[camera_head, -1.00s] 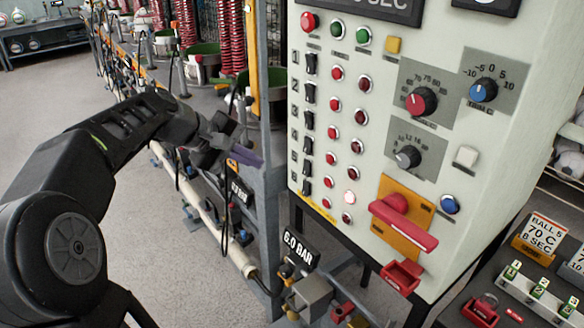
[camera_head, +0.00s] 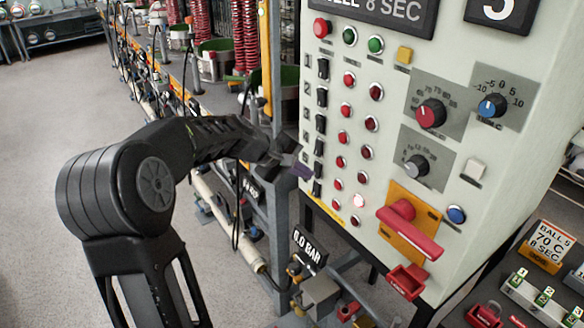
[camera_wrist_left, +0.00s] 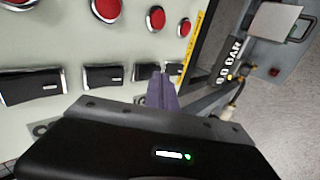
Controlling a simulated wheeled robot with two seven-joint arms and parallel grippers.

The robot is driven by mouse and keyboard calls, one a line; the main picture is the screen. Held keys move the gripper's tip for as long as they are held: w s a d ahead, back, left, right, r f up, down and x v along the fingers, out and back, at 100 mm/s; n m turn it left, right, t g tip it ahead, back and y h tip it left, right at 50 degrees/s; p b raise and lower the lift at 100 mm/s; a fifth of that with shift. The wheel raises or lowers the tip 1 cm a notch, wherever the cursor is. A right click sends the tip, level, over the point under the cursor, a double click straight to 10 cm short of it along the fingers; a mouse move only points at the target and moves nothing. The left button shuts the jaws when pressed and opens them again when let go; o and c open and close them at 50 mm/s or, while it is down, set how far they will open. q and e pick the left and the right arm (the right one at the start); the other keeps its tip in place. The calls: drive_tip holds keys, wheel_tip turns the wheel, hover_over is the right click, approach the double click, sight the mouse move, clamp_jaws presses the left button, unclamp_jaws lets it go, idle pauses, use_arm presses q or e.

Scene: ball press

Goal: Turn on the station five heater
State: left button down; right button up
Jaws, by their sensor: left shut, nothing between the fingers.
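The pale control panel (camera_head: 450,60) carries a column of black rocker switches numbered from the top. The station five switch (camera_head: 318,168) is partly behind my left gripper (camera_head: 303,171). Its purple fingers are shut and empty, in front of the panel's left edge at about the fifth row. In the left wrist view the fingers (camera_wrist_left: 162,90) overlap the edge of the fifth switch (camera_wrist_left: 143,72), beside the sixth (camera_wrist_left: 175,69). I cannot tell whether they touch it. A lamp in the fifth row, right column (camera_head: 358,200), glows bright pinkish-white. My right gripper is not in view.
Red and blue dials (camera_head: 431,113) and a red lever (camera_head: 410,232) on an orange plate are on the panel's right. A metal post (camera_head: 283,215) is close behind my left arm.

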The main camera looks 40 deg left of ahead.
use_arm(q)
drive_tip(key=shift+w, duration=0.25)
drive_tip(key=shift+d, duration=0.1)
drive_tip(key=shift+w+f+b, duration=0.1)
drive_tip(key=shift+f+b, duration=0.05)
drive_tip(key=shift+b, duration=0.15)
drive_tip(key=shift+w+d+r+p, duration=0.1)
drive_tip(key=shift+r+p, duration=0.5)
drive_tip(key=shift+r, duration=0.3)
